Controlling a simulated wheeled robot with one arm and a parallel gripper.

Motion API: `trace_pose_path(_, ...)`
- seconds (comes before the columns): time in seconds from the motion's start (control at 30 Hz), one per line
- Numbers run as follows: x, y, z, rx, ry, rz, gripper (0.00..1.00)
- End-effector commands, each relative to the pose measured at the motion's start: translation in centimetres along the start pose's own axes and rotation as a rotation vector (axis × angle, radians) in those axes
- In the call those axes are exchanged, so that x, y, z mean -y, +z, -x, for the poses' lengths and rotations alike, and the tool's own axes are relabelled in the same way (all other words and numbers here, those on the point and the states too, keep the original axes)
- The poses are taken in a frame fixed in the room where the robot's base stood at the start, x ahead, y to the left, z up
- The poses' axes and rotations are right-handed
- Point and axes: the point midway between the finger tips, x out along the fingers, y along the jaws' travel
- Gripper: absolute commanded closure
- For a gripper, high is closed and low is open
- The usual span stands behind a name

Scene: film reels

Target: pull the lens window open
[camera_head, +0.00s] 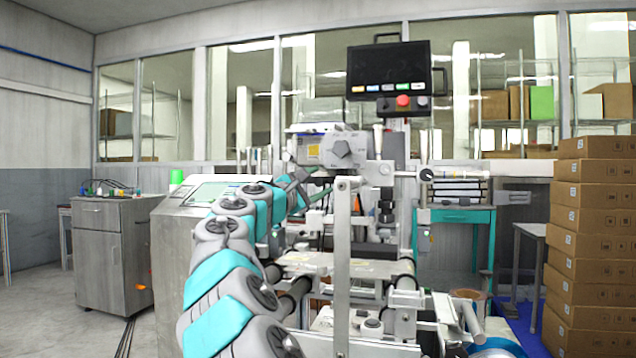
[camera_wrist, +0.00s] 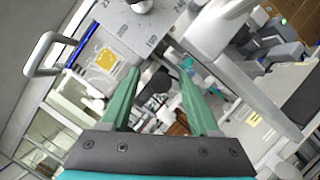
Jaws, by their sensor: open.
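I cannot tell for sure which part is the lens window. A pale loop handle (camera_wrist: 44,55) stands out at the left of the wrist view, apart from my fingers. My gripper (camera_wrist: 160,78) has green fingers spread apart with nothing held between them. In the head view the gripper is small and partly hidden near the unit.
A monitor with buttons (camera_head: 390,72) stands above the machine. Metal posts and rollers (camera_head: 343,265) fill the space right of my arm. A grey cabinet (camera_head: 112,250) stands left and stacked cartons (camera_head: 592,250) stand right. Open floor lies at the far left.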

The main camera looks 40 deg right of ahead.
Motion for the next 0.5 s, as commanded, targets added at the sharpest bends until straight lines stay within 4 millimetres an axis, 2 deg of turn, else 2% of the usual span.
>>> trace_pose_path(0.27, 0.05, -0.02, -0.17, 0.0, -0.001, 0.0, 0.38)
trace_pose_path(0.5, 0.09, -0.04, -0.17, 0.0, -0.001, 0.001, 0.63)
